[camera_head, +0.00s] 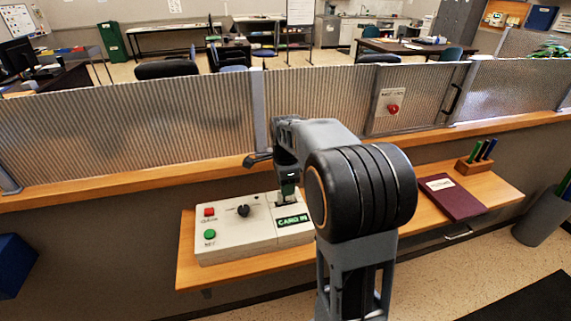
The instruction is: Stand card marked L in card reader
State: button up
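The card reader (262,238) is the right part of a pale control box on the wooden shelf, with a lit green "CARD IN" sign (292,220). A dark green card (289,190) stands upright at the reader, directly under my gripper (288,178). Its letter cannot be read, and its lower edge is hard to make out. My gripper points down at the card's top. My arm hides part of it and the box's right end, so I cannot tell whether its fingers are open or shut.
The box carries a red button (209,212), a green button (210,234) and a black knob (243,210). To the right are a maroon book (452,198) and a wooden rack (476,170) with green and blue cards. A ribbed partition (130,125) stands behind the shelf.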

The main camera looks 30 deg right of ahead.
notch_tip(320, 180, up, 10)
jog(key=s+a+f+n+t, duration=0.2)
jog(key=s+a+f+n, duration=0.2)
jog(key=s+n, duration=0.4)
jog(key=s+a+f+n+t, duration=0.2)
jog(key=s+a+f+n, duration=0.2)
jog(key=s+n, duration=0.4)
jog(key=shift+a+n, duration=0.7)
jog(key=shift+n, duration=1.4)
